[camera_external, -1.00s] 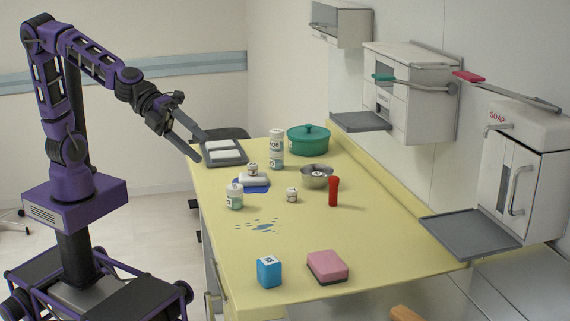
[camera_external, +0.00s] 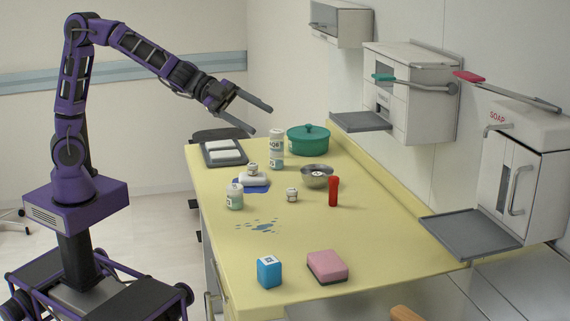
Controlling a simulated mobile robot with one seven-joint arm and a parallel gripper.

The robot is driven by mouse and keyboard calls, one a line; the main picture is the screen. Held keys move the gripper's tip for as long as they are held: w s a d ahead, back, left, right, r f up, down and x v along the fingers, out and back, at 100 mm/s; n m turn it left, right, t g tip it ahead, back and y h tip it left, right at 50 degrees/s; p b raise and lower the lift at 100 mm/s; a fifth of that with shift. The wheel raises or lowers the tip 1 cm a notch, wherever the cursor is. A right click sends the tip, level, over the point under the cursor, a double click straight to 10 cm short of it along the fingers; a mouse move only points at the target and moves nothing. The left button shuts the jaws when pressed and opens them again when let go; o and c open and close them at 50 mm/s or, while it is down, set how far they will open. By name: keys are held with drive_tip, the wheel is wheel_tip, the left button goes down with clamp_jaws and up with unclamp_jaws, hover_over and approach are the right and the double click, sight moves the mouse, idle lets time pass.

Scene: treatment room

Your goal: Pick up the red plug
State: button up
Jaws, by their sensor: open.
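The red plug (camera_external: 333,191) looks like a small upright red cylinder. It stands on the yellow table, right of the middle, in front of a metal bowl. My gripper (camera_external: 262,120) is open and empty, with its two long dark fingers spread apart. It is in the air above the far left part of the table, up and to the left of the red plug and well apart from it.
The metal bowl (camera_external: 317,176) stands close behind the plug, and a small white jar (camera_external: 292,195) to its left. A tall bottle (camera_external: 277,149) and green pot (camera_external: 308,139) stand farther back. A pink sponge (camera_external: 327,267) and blue box (camera_external: 269,272) are at the front.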

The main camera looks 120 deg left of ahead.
drive_tip(key=w+a+f+n+y, duration=0.2)
drive_tip(key=w+a+f+n, duration=0.1)
drive_tip(key=a+f+n, duration=0.4)
drive_tip(key=n+g+y+b, duration=0.1)
drive_tip(key=n+g+y, duration=0.2)
drive_tip(key=n+y, duration=0.35)
approach(334, 187)
drive_tip(key=a, duration=0.1)
drive_tip(key=a+n, duration=0.1)
drive_tip(key=a, duration=0.1)
drive_tip(key=shift+w+r+h, duration=0.15)
drive_tip(key=shift+r+h, duration=0.05)
drive_tip(key=shift+h, duration=0.05)
drive_tip(key=shift+w+a+f, duration=0.1)
drive_tip(key=shift+f, duration=0.25)
drive_tip(key=shift+w+f+n, duration=0.25)
drive_tip(key=shift+w+f, duration=0.2)
drive_tip(key=shift+f, duration=0.2)
drive_tip(key=shift+d+b+x, duration=0.2)
drive_tip(key=shift+b+x, duration=0.1)
drive_tip(key=shift+x, duration=3.25)
drive_tip(key=shift+w+r, duration=0.1)
drive_tip(key=shift+w, duration=0.05)
clamp_jaws()
